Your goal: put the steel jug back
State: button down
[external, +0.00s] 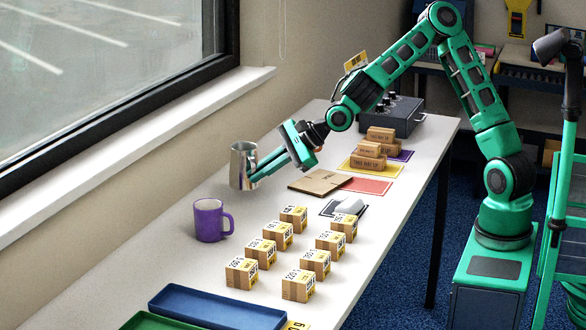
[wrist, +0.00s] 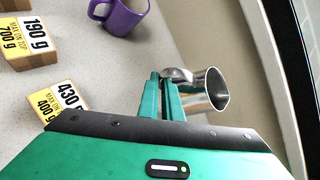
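The steel jug (external: 243,166) is upright at the window side of the white table, with its handle towards my gripper. I cannot tell whether its base touches the table. My gripper (external: 254,177) reaches it from the right, fingers slanting down to the handle. In the wrist view the jug (wrist: 215,92) lies just past the fingertips of my gripper (wrist: 164,76). The fingers are close together with the handle (wrist: 178,74) at their tips, and they look shut on it. The fingertips partly hide the handle.
A purple mug (external: 209,220) stands nearer the camera than the jug. A blue tray (external: 215,308) is at the front.

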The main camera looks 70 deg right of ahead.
jog(key=shift+w+d+f, duration=0.35)
jog(key=shift+d+f, duration=0.1)
jog(key=shift+f, duration=0.55)
jog(key=shift+w+d+f, duration=0.35)
jog(key=shift+d+f, duration=0.05)
jog(key=shift+f, duration=0.55)
jog(key=shift+w+d+f, duration=0.35)
jog(key=shift+d+f, duration=0.1)
jog(key=shift+f, duration=0.55)
jog(key=c, duration=1.9)
grip_release()
jog(key=shift+c, duration=0.2)
jog(key=shift+s+d+r, duration=0.2)
jog(key=shift+s+r, duration=0.15)
jog(key=v, duration=1)
jog(key=shift+s, duration=0.45)
